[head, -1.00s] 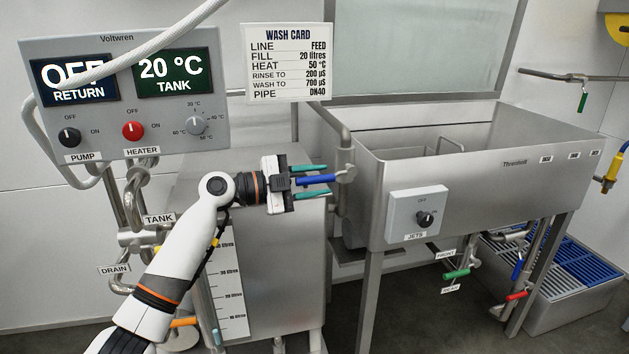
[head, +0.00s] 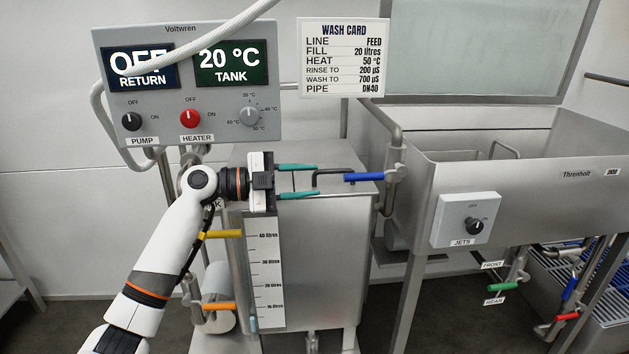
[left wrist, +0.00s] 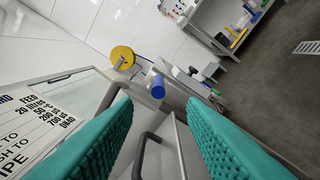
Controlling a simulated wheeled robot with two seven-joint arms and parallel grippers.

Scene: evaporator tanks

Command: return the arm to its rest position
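My left gripper (head: 299,180) is in front of the steel tank (head: 320,250) in the head view, pointing right. Its two teal fingers are apart with nothing between them. In the left wrist view the teal fingers (left wrist: 160,140) also stand open. The blue valve handle (head: 363,177) is just right of the fingertips and apart from them, pointing left from its pipe. It also shows beyond the fingers in the left wrist view (left wrist: 158,86). My right gripper is in neither view.
A control panel (head: 185,85) reads OFF and 20 °C behind my left arm. A wash card (head: 343,57) hangs on the wall. A steel sink (head: 520,190) with a jets box (head: 467,219) stands right. Yellow (head: 224,234) and orange (head: 219,305) handles are near my forearm.

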